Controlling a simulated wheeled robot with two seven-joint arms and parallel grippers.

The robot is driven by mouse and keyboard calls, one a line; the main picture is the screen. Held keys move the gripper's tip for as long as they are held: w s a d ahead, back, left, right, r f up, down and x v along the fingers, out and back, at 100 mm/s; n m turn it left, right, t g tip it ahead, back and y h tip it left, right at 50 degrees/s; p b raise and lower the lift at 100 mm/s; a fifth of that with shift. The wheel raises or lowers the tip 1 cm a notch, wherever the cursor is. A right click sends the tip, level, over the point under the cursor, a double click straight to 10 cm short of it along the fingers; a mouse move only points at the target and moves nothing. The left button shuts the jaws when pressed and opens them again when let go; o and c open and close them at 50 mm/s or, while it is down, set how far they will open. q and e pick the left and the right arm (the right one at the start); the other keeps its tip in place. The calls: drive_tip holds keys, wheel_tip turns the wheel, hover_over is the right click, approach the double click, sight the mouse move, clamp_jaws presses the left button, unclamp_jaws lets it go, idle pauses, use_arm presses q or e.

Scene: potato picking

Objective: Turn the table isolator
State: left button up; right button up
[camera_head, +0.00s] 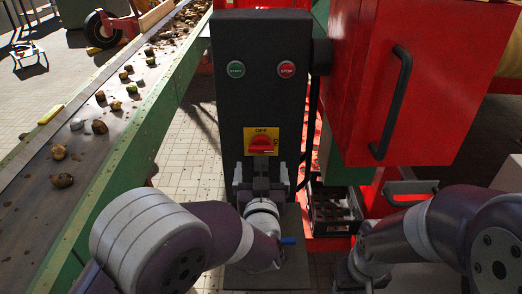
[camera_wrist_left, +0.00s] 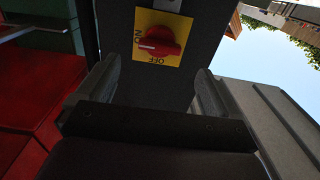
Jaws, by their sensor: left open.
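The table isolator is a red rotary knob (camera_head: 261,144) on a yellow plate (camera_head: 270,132) marked OFF and ON, low on a dark control post (camera_head: 244,97). The knob also shows in the left wrist view (camera_wrist_left: 158,42), with its white mark toward ON. My left gripper (camera_head: 262,174) is just below the knob in the head view. Its two fingers are spread and empty, and in the left wrist view the open gripper (camera_wrist_left: 157,90) faces the post, apart from the knob. My right arm shows at the lower right, but its fingertips cannot be made out.
A green START button (camera_head: 236,69) and a red STOP button (camera_head: 286,69) sit higher on the post. A conveyor (camera_head: 92,160) carrying several potatoes runs along the left. A red cabinet (camera_head: 435,75) with a black handle (camera_head: 393,105) stands close on the right. A black crate (camera_head: 335,211) lies below it.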

sight(261, 151)
use_arm(q)
drive_tip(key=w+p, duration=0.1)
drive_tip(key=w, duration=0.6)
drive_tip(key=shift+w+f, duration=0.1)
drive_tip(key=shift+w, duration=0.15)
drive_tip(key=c, duration=1)
